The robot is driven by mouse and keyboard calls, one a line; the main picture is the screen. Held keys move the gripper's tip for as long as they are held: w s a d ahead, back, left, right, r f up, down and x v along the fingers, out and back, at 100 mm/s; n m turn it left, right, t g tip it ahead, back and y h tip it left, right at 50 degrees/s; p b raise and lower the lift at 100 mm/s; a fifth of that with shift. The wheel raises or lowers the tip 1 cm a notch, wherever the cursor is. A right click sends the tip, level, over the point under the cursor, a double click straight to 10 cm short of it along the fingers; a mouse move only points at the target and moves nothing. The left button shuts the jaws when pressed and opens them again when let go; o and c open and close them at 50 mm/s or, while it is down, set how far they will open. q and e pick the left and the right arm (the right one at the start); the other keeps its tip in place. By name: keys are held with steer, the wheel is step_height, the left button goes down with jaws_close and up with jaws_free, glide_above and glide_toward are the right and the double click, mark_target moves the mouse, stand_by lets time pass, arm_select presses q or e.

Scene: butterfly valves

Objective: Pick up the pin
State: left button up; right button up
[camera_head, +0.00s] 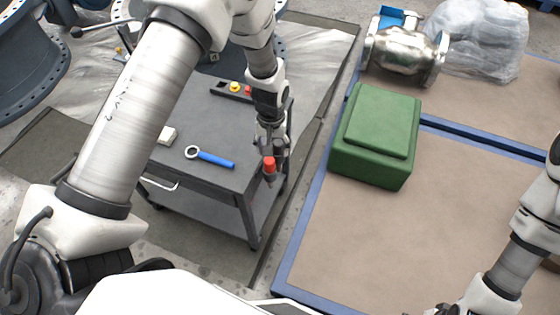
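The pin (269,164) has a red head with a grey part below it. It shows directly under the fingers of my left gripper (271,148), over the right edge of the grey cart (205,150) in the camera_head view. The fingers appear shut on the pin, which looks held in the air; their exact contact is small and partly hidden. My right arm enters at the lower right. Its gripper fingers are not visible.
On the cart lie a blue-handled ring wrench (212,158), a small white block (167,135) and a black holder (232,90) with yellow and red pieces. A green box (376,135) and metal valve (404,52) stand on the blue-edged platform (365,235), mostly bare in front.

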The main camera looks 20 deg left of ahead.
mark_target(269, 161)
arm_select(q)
steer(key=shift+s+f, duration=0.15)
steer(key=shift+f, duration=0.15)
steer(key=f, duration=0.4)
steer(key=f+p, duration=0.1)
steer(key=f, duration=0.1)
steer(key=shift+s+a+f, duration=0.3)
steer(key=shift+a+f, duration=0.05)
steer(key=shift+s+r, duration=0.1)
jaws_close()
